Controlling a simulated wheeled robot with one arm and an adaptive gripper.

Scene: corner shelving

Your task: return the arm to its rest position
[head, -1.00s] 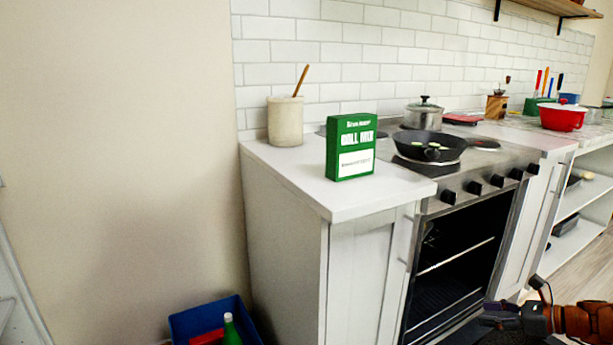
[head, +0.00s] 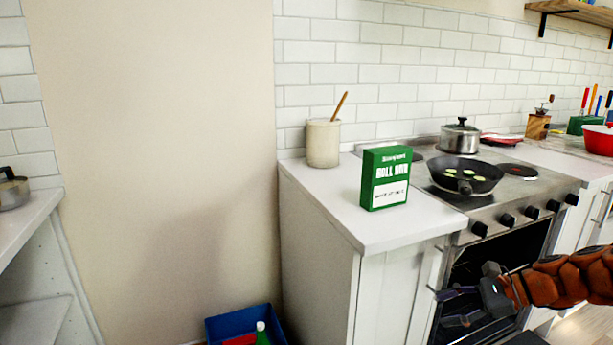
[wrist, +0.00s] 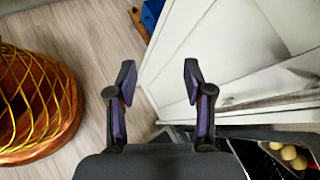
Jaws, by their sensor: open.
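My gripper (head: 455,306) is at the lower right of the head view, in front of the dark oven front, at the end of my orange-brown arm. In the wrist view my gripper (wrist: 158,82) has its two fingers spread wide with nothing between them. Beyond the fingers are the wood-look floor (wrist: 105,60) and white cabinet fronts.
A white counter (head: 330,205) holds a green box (head: 386,178) and a beige crock (head: 323,143). The stove carries a black pan (head: 465,176) and a steel pot (head: 460,136). A blue bin (head: 240,322) sits on the floor. A white shelf (head: 32,220) stands at left.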

